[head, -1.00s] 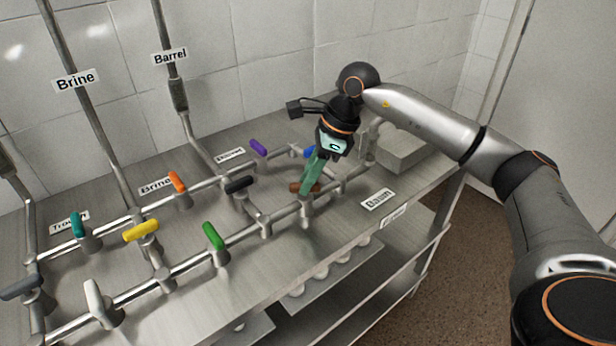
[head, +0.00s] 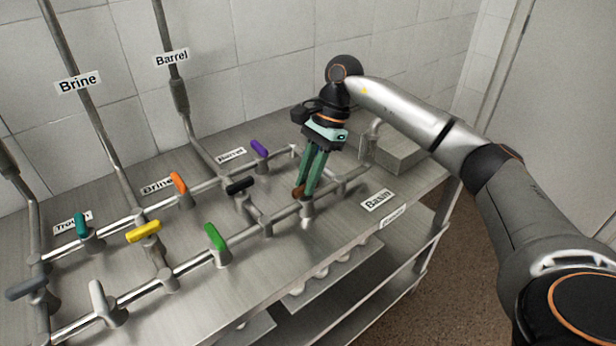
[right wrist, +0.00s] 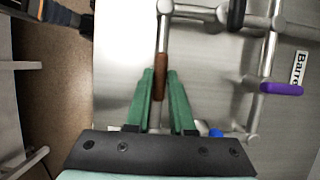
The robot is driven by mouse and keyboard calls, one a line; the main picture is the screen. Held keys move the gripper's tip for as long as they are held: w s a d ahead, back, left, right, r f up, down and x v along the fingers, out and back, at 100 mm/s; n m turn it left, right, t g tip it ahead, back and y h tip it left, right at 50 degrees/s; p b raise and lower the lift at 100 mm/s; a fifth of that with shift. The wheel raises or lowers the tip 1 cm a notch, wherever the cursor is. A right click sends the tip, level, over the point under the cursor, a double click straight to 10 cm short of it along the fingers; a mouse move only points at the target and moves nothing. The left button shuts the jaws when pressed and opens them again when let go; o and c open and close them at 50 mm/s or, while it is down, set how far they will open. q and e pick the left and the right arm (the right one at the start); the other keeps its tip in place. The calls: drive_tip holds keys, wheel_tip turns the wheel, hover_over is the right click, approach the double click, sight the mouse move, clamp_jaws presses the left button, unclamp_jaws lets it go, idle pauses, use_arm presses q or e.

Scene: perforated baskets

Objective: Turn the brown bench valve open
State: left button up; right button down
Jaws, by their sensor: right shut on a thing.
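The brown bench valve handle (head: 298,192) sits on the front pipe run of the bench, left of the Basin label. My right gripper (head: 305,190) comes down on it from above, its green fingers shut on the handle. In the right wrist view the brown handle (right wrist: 161,77) lies between the two fingertips (right wrist: 161,85), in line with the pipe beyond it. The handle's near end reaches back between the fingers. My left gripper is not in view.
Other handles stand on the pipes: green (head: 216,240), black (head: 240,187), purple (head: 259,149), orange (head: 180,186), yellow (head: 143,232), teal (head: 82,226) and white (head: 99,300). A blue handle (right wrist: 216,133) is partly hidden in the wrist view. A basin (head: 398,157) stands at the right.

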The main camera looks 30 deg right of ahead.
idle(0.4)
drive_tip(key=c, duration=0.8)
unclamp_jaws()
drive_tip(key=shift+r, duration=0.1)
drive_tip(key=v, duration=1.2)
drive_tip(key=shift+r, duration=0.25)
drive_tip(key=shift+p, duration=0.3)
